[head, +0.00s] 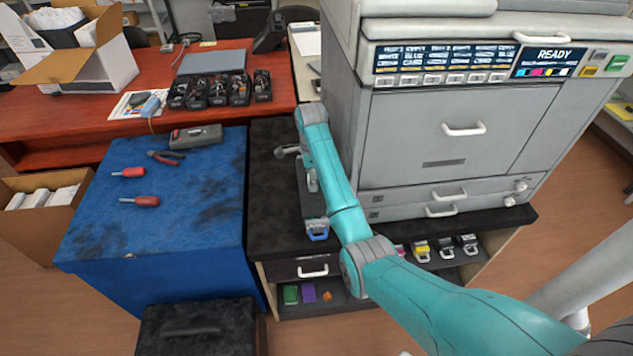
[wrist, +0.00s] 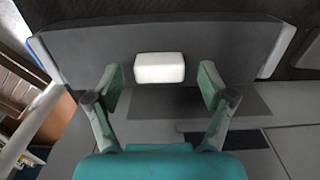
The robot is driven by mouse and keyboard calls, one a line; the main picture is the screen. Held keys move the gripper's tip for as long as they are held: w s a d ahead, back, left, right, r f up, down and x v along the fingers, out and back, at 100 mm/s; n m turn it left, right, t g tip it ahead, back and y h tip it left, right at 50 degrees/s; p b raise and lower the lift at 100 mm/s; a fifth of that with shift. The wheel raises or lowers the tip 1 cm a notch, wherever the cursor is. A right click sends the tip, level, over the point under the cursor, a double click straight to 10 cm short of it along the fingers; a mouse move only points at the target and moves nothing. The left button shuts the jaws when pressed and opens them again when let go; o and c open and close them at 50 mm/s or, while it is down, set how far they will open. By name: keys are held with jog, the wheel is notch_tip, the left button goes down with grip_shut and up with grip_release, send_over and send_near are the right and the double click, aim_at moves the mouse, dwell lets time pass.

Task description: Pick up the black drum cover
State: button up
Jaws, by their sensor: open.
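The black drum cover (wrist: 215,45) appears to be the long dark grey piece across the top of the wrist view, with a white block-shaped grip (wrist: 160,68) at its middle and a blue edge at its left end. In the head view it (head: 313,208) lies on the black cabinet top beside the printer, partly hidden by my arm. My gripper (wrist: 162,86) is open, with one finger on each side of the white grip and gaps between. In the head view my arm largely hides the gripper.
The large grey printer (head: 440,130) stands close to the right of my arm. A blue cabinet (head: 160,205) with screwdrivers, pliers and a grey case is at the left. A shelf below the black top (head: 270,190) holds coloured cartridges. Several black units (head: 220,90) stand on the red desk.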

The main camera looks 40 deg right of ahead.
jog(key=shift+a+f, duration=0.1)
jog(key=shift+f, duration=0.4)
jog(key=c, duration=1.3)
jog(key=shift+o, duration=0.2)
